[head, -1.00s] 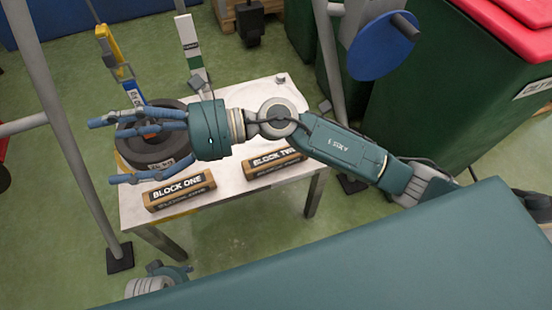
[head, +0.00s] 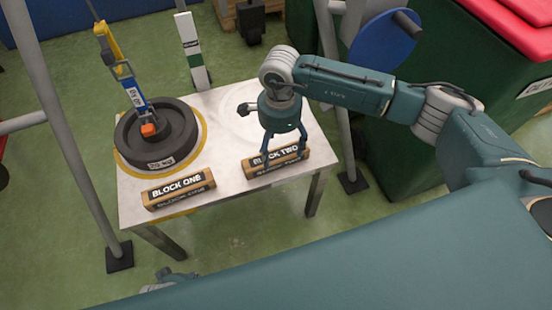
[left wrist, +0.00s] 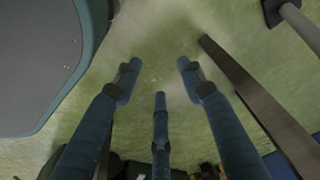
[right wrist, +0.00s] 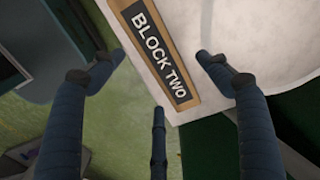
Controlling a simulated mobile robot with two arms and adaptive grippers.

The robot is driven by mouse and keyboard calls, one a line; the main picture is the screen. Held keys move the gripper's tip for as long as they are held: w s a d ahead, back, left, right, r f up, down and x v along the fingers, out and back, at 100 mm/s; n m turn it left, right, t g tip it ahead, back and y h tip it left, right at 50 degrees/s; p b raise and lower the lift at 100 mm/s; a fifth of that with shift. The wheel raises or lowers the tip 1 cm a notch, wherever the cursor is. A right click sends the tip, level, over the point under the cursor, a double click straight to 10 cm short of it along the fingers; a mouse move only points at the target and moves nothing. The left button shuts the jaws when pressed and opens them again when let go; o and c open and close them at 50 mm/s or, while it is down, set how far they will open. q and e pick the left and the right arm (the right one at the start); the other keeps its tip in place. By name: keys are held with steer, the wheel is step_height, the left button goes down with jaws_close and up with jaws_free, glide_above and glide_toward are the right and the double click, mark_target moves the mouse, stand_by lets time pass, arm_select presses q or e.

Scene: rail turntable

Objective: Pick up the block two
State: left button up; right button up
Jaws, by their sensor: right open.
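Block two (head: 290,164), a brown bar with a black label reading "BLOCK TWO", lies on the white table's right front part. My right gripper (head: 285,152) points down over it, open, its fingers apart on either side of the block. In the right wrist view block two (right wrist: 163,55) lies slantwise between the spread fingers (right wrist: 160,75); I cannot tell whether they touch it. My left gripper (left wrist: 159,75) is open and empty above green floor in the left wrist view.
Block one (head: 178,190) lies on the table (head: 222,185) left of block two. A dark round weight (head: 158,150) with a blue and yellow hanger stands behind it. Metal posts (head: 345,130) rise beside the table. A green bin (head: 400,150) stands at the right.

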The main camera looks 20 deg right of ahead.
mark_target(277, 158)
steer(key=f, duration=0.6)
steer(key=shift+s+a+b, duration=0.15)
steer(key=shift+a+b, duration=0.15)
steer(key=c, duration=1.5)
arm_select(q)
steer(key=shift+r, duration=0.7)
arm_select(e)
steer(key=shift+r, duration=0.15)
